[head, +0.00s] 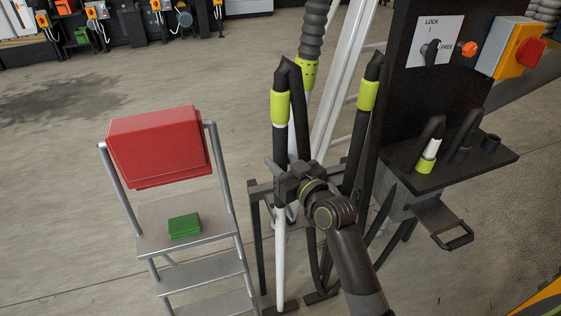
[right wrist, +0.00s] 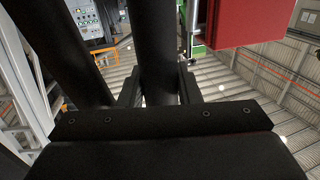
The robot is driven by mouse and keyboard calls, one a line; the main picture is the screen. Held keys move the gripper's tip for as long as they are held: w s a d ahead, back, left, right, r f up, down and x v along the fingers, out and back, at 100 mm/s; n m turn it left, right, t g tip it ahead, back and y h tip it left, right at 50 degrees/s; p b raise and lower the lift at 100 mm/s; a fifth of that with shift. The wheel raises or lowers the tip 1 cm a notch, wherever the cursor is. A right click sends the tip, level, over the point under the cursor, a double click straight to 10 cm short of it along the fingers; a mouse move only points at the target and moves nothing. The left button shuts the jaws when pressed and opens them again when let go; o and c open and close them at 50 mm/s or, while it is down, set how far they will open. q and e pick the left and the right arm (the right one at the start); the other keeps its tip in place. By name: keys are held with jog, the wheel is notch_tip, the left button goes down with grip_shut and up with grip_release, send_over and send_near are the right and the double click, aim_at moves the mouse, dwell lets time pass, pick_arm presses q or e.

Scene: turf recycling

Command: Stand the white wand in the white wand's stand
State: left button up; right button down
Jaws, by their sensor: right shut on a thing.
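The white wand (head: 281,245) stands nearly upright in the head view, with a white lower tube, a black upper part and a yellow-green band below a bent black top. My right gripper (head: 286,182) is shut on its black middle part. In the right wrist view the black tube (right wrist: 157,50) runs between the fingers. The wand's lower end is close to a dark foot of the black stand frame (head: 256,230); I cannot tell if it rests in it. A second, black wand (head: 356,150) with a yellow-green band leans to the right. My left gripper is not in view.
A metal step ladder (head: 225,190) with a red box (head: 160,145) and a green block (head: 185,226) stands close on the left. A black post with a lock switch plate (head: 434,42) and a shelf (head: 470,160) stands on the right. A ribbed hose (head: 313,30) hangs behind.

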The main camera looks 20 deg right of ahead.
jog(key=shift+f+b, duration=0.2)
jog(key=shift+b, duration=0.1)
dwell(0.4)
jog(key=c, duration=1)
grip_release()
jog(key=shift+o, duration=1)
jog(key=shift+f, duration=0.25)
jog(key=shift+o, duration=0.7)
jog(key=shift+r, duration=0.1)
